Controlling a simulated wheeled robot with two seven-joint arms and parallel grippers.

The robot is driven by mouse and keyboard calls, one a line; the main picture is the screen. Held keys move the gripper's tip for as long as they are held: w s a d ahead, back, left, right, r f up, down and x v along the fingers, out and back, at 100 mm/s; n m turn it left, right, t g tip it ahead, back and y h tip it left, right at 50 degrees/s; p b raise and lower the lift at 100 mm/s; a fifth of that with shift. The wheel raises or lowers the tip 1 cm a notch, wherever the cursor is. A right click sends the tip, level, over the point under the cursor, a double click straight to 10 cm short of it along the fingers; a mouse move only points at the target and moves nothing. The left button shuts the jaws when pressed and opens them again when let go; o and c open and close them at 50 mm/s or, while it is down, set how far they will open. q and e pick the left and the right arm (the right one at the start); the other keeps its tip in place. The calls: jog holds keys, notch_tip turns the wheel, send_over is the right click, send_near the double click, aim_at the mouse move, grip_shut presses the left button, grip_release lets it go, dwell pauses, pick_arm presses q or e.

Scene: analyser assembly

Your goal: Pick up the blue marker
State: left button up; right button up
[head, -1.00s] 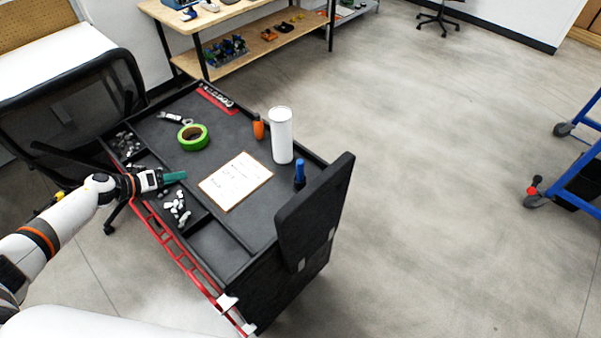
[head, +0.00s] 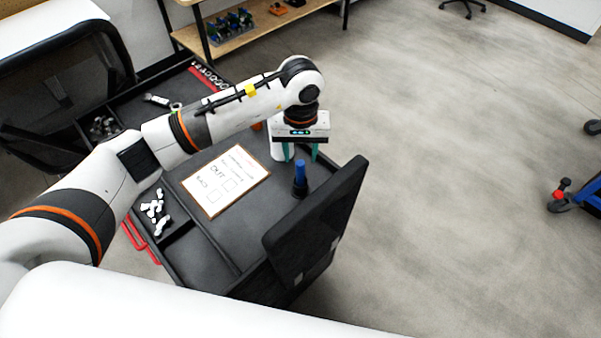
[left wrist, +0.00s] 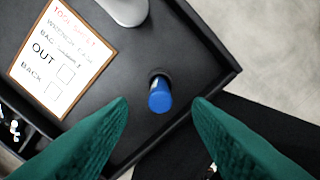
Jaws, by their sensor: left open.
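The blue marker (head: 300,173) stands upright on the dark cart top, near the raised black panel, with a black lower part. In the left wrist view the marker (left wrist: 160,95) shows from above, its blue end toward the camera, beyond and between the fingertips. My left gripper (head: 301,158) points down just above and behind the marker in the head view. Its green fingers (left wrist: 160,104) are apart with nothing between them, and do not touch the marker. My right gripper is not in view.
A white cylinder (head: 279,150) stands close behind the marker, partly hidden by my gripper. A clipboard with paper (head: 226,181) lies to the left. The black panel (head: 316,225) rises at the cart's right edge. White pieces (head: 156,208) lie in a compartment.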

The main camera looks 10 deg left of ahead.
aim_at(301, 163)
pick_arm(q)
jog(key=shift+f, duration=0.95)
notch_tip(301, 163, down, 2)
jog(key=shift+f+p, duration=0.25)
jog(key=shift+p, duration=1)
notch_tip(301, 163, down, 2)
jog(key=shift+f, duration=0.45)
grip_shut()
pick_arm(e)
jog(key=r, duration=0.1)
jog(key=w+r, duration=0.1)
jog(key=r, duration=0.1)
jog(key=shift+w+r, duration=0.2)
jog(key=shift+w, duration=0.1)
